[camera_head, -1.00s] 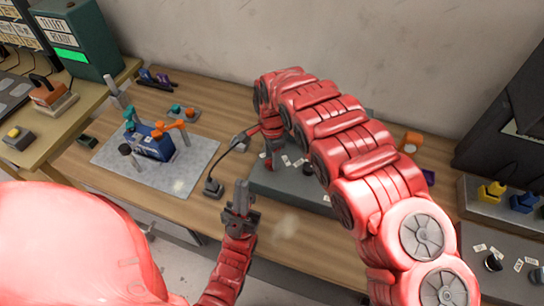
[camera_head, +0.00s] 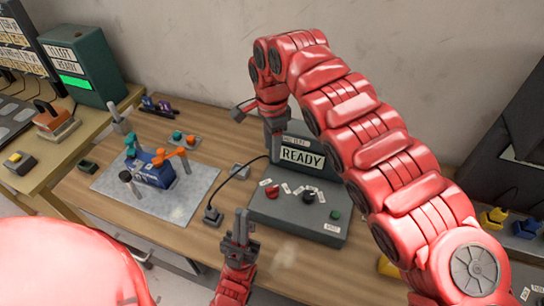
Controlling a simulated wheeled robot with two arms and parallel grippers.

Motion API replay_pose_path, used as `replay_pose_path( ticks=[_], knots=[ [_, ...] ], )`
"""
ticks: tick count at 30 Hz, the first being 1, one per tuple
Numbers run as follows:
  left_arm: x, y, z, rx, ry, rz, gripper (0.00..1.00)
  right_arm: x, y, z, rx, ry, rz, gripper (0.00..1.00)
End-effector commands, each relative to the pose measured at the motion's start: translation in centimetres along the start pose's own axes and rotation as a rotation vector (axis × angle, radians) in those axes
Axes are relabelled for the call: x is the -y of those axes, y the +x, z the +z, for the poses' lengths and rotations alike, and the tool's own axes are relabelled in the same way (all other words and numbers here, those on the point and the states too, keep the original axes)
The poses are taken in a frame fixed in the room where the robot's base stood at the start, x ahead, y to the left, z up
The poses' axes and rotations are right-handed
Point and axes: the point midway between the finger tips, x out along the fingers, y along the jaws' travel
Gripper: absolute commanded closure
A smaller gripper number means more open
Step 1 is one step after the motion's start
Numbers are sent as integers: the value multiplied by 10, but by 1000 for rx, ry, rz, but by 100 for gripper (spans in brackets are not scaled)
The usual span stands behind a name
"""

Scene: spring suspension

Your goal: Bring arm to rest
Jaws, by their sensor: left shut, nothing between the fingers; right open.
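My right arm (camera_head: 372,125) arches in from the lower right, over the wooden bench. My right gripper (camera_head: 274,145) points down at the back left edge of a dark grey control box; its fingers show edge-on and partly merge with the box's screen. My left gripper (camera_head: 241,228) points up at the front edge of the bench, its fingers together with nothing between them. The control box (camera_head: 290,222) has a red knob (camera_head: 272,191), a black knob (camera_head: 308,196), a green button (camera_head: 335,215) and an upright screen (camera_head: 303,155) reading READY.
A grey plate (camera_head: 185,205) with a blue block (camera_head: 155,172) and coloured clamps lies on the left of the bench. A cable runs to a small dark block (camera_head: 212,216). A green case (camera_head: 82,65) stands on the left table. A dark machine (camera_head: 510,145) stands right.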

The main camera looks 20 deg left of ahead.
Motion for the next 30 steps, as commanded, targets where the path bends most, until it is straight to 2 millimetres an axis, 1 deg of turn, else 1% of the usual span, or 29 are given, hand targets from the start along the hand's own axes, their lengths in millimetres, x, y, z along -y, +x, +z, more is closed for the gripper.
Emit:
replay_pose_path(
  ticks=[4, 17, 20, 22, 23, 24, 27, 30],
  knots=[
    [0, -1, 0, 0, 0, 0, 100, 0, -4, 0, 0, 0, -2, 50],
    [0, 0, 0, 0, 0, 0, 100, 0, -5, 0, 0, 0, -1, 50],
    [0, 10, -2, 0, 0, 0, 100, 0, -16, 0, 0, 0, -1, 50],
    [1, 25, -4, 0, 0, 0, 100, 0, -31, 0, 0, 0, -1, 50],
    [1, 29, -5, 0, 0, 0, 100, 0, -35, 0, 0, 0, -1, 50],
    [2, 38, -6, 0, 0, 0, 100, 0, -44, 0, 0, 0, -1, 50],
    [3, 56, -10, 0, 0, 0, 100, 0, -63, 0, 0, 0, -1, 50],
    [3, 69, -12, 0, 0, 0, 100, 0, -75, 0, 0, 0, -1, 50]
  ],
)
